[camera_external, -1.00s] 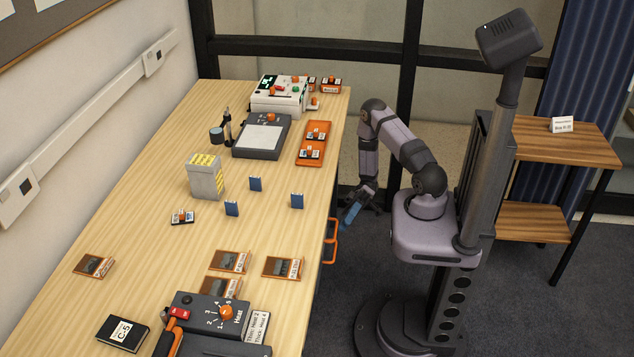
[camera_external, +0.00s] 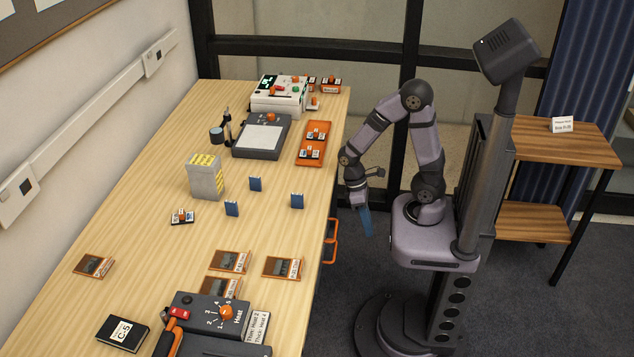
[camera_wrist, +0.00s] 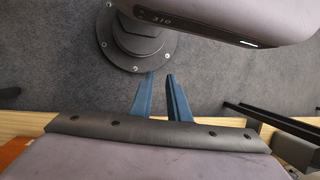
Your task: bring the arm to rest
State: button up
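My gripper (camera_external: 368,222) hangs beside the table's right edge in the external view, over the floor, with its blue fingers pointing down. In the wrist view the two blue fingers of my gripper (camera_wrist: 160,78) stand a little apart at the tips, with only grey floor between them. Nothing is held. My arm is bent, with the elbow raised high above my base and the forearm sloping down to the left.
The wooden table (camera_external: 140,240) carries a white device (camera_external: 279,97), an orange tray (camera_external: 313,143), a grey box (camera_external: 205,177), blue cards and a heat unit (camera_external: 212,317). Orange handles (camera_external: 331,241) jut from its right side. A wooden shelf (camera_external: 575,145) stands behind me.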

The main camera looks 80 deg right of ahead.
jog(key=w+r+t+h+p, duration=0.1)
jog(key=w+r+p, duration=0.1)
jog(key=r+p, duration=1)
jog(key=w+r+t+h+p, duration=0.1)
jog(key=w+r+t+p, duration=0.1)
jog(key=r+p, duration=1.1)
notch_tip(320, 180, up, 4)
jog(key=shift+w+a+r+t, duration=0.1)
jog(key=shift+w+a+t, duration=0.2)
jog(key=shift+w+a, duration=0.2)
